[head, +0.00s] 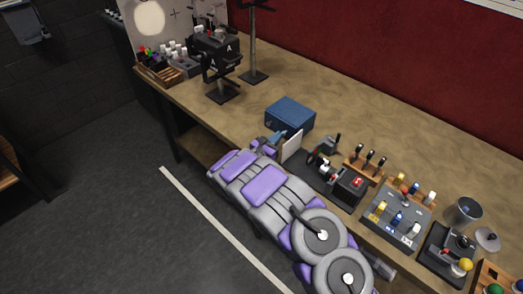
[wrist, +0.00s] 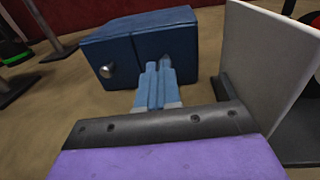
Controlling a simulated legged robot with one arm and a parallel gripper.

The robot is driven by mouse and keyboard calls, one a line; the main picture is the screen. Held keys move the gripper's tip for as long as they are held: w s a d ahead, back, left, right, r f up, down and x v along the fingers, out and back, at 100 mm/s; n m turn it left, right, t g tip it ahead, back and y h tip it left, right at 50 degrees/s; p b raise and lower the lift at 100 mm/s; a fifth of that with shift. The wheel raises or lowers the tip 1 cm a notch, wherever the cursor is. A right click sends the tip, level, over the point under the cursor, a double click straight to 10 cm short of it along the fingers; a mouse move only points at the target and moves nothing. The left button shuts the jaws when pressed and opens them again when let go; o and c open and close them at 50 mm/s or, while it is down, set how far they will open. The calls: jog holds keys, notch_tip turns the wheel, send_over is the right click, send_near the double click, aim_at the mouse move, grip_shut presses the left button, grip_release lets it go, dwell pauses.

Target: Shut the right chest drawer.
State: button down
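A small blue chest (head: 290,114) stands on the wooden bench, just beyond my gripper (head: 277,138). In the wrist view the chest (wrist: 150,30) shows its front with a round silver knob (wrist: 106,71) on the left. My gripper (wrist: 158,68) has its two blue fingers side by side, with no clear gap and nothing seen between them. Its fingertips are at the right half of the chest front, close to or touching it. They hide part of that side, so I cannot tell how far the right drawer is out.
A white upright panel (wrist: 270,70) stands close on the right of my gripper; it also shows in the head view (head: 292,146). Lever and button boxes (head: 397,213) line the bench to the right. A dark stand (head: 253,50) is behind left. Bench behind the chest is clear.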

jog(key=shift+d, duration=0.5)
jog(key=shift+s+a, duration=0.3)
jog(key=shift+s, duration=0.25)
jog(key=p+v, duration=0.3)
jog(key=v, duration=1)
jog(key=shift+a, duration=0.3)
jog(key=shift+w+a+f, duration=0.1)
